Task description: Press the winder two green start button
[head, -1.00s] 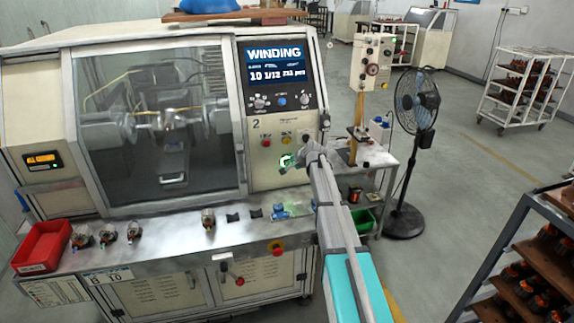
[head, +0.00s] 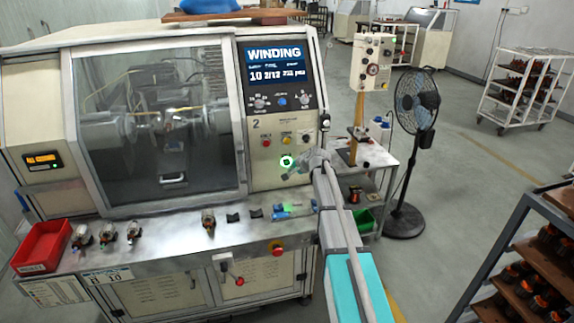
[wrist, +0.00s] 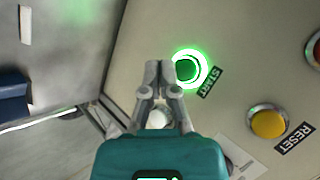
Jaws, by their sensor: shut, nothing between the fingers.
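The winder marked 2 (head: 257,200) stands at the left in the head view, its screen (head: 273,72) reading WINDING. Its green start button (head: 286,162) has a lit green ring on the front panel. In the wrist view the start button (wrist: 186,69) sits beside a START label. My gripper (wrist: 160,68) is shut and empty, its fingertips at the left edge of the button's ring in that view. Whether they touch it I cannot tell. In the head view my gripper (head: 296,168) is just right of the button.
A yellow reset button (wrist: 268,122) and a red button (wrist: 316,48) lie right of the start button. A shelf below the panel holds small parts and a red bin (head: 42,246). A fan (head: 415,110) and side table (head: 375,165) stand right.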

